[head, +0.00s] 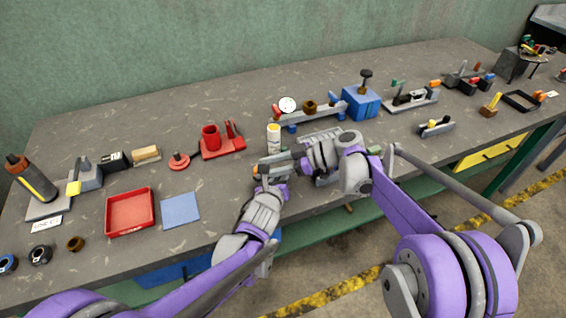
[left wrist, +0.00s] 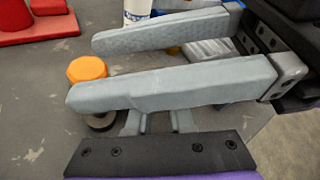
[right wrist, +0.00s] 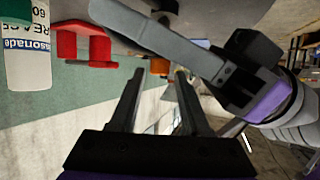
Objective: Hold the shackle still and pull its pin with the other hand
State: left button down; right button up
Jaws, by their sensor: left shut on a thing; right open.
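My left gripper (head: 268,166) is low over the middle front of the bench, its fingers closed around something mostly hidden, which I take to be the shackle. In the left wrist view an orange knob (left wrist: 87,68), seemingly the pin's head, shows beside the fingertips (left wrist: 82,70), with a dark round piece (left wrist: 100,122) below it. My right gripper (head: 308,160) is just right of the left one. In the right wrist view its two dark fingers (right wrist: 160,85) are apart and empty. A small orange piece (right wrist: 160,66) shows beyond their tips, apparently not touched.
A white bottle (head: 273,137) stands close behind my grippers. A red holder (head: 222,148) is to the left, with a red tray (head: 130,212) and blue mat (head: 180,210) nearer the front. A blue block (head: 360,103) and gauge fixture stand behind right.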

jog(key=x, duration=0.6)
jog(key=shift+w, duration=0.1)
grip_shut()
jog(key=shift+r, duration=0.1)
notch_tip(320, 180, up, 6)
dwell(0.8)
